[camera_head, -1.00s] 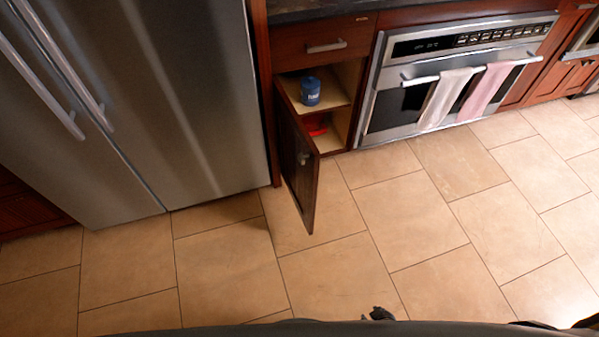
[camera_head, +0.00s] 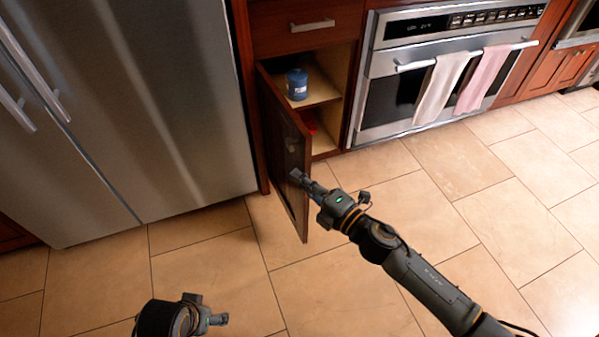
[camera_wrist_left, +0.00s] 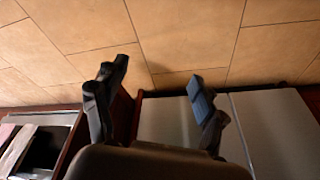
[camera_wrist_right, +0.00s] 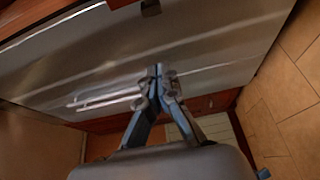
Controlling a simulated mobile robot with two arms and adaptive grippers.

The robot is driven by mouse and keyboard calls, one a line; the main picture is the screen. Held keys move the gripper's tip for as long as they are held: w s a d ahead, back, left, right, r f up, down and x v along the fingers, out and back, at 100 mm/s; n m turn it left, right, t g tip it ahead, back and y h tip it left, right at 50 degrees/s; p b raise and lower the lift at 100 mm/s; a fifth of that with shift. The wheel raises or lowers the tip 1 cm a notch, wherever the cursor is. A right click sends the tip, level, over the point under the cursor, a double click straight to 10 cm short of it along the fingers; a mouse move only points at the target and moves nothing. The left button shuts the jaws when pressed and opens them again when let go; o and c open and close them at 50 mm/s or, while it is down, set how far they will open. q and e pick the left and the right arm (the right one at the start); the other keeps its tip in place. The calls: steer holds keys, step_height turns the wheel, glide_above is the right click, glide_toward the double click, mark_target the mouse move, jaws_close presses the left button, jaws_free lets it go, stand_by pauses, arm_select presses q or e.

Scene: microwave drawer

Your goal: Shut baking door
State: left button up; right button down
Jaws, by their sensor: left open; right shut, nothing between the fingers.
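The dark wood cabinet door (camera_head: 280,130) stands wide open, swung out from the lower cabinet between the fridge and the oven. A small handle (camera_head: 291,145) shows on its face. My right gripper (camera_head: 298,178) is shut and empty, with its tips overlapping the door's lower part near the free edge; contact cannot be told. Its closed fingers also show in the right wrist view (camera_wrist_right: 160,75). My left gripper (camera_head: 217,319) is low, left of the door and apart from it. Its fingers are spread and empty in the left wrist view (camera_wrist_left: 157,95).
A blue jar (camera_head: 297,84) stands on the cabinet shelf, and a red item (camera_head: 309,127) lies below. The steel fridge (camera_head: 150,100) is left of the cabinet. The oven (camera_head: 385,105), with hanging towels, is right. The tiled floor (camera_head: 500,215) is clear.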

steer(key=x, duration=0.9)
arm_select(q)
steer(key=v, duration=0.1)
steer(key=b+v, duration=0.1)
steer(key=v, duration=0.2)
steer(key=shift+w+r, duration=0.15)
steer(key=shift+r, duration=0.3)
arm_select(e)
steer(key=d, duration=0.2)
steer(key=w+d, duration=0.1)
steer(key=shift+w+d, duration=0.25)
steer(key=shift+d, duration=0.15)
